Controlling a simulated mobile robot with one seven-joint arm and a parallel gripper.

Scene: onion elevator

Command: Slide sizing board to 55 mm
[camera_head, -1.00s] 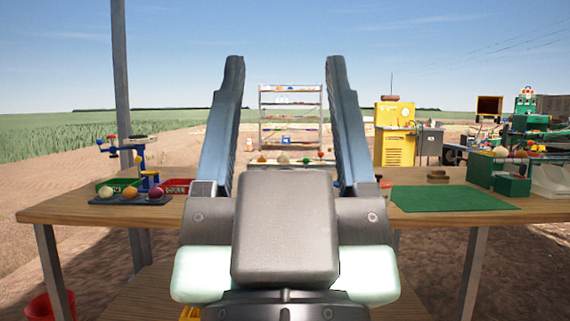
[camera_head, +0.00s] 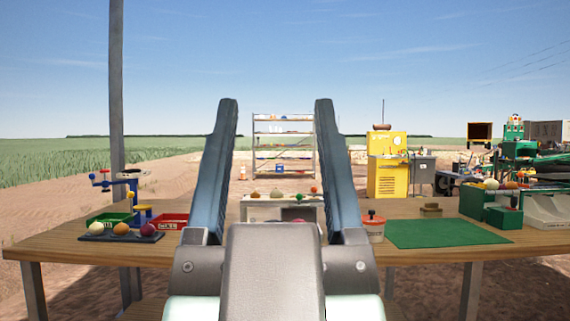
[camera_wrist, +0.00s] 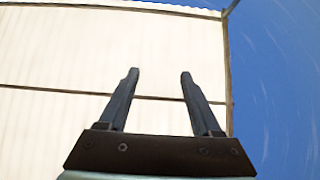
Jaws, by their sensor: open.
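My gripper (camera_head: 275,100) stands upright in the middle of the head view, its two dark blue-grey fingers spread wide with nothing between them. It also shows open and empty in the wrist view (camera_wrist: 159,72), against a pale panelled surface and blue sky. Behind the fingers, on the wooden table (camera_head: 445,254), is a low cream stand (camera_head: 258,210) with several small round items and a green-topped and a red-topped knob. My gripper partly hides it. I cannot tell which part is the sizing board, and no 55 mm mark is legible.
At the left are a dark tray (camera_head: 100,237) with several onions, a green bin (camera_head: 96,222), a red bin (camera_head: 172,221) and a blue stand (camera_head: 139,212).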

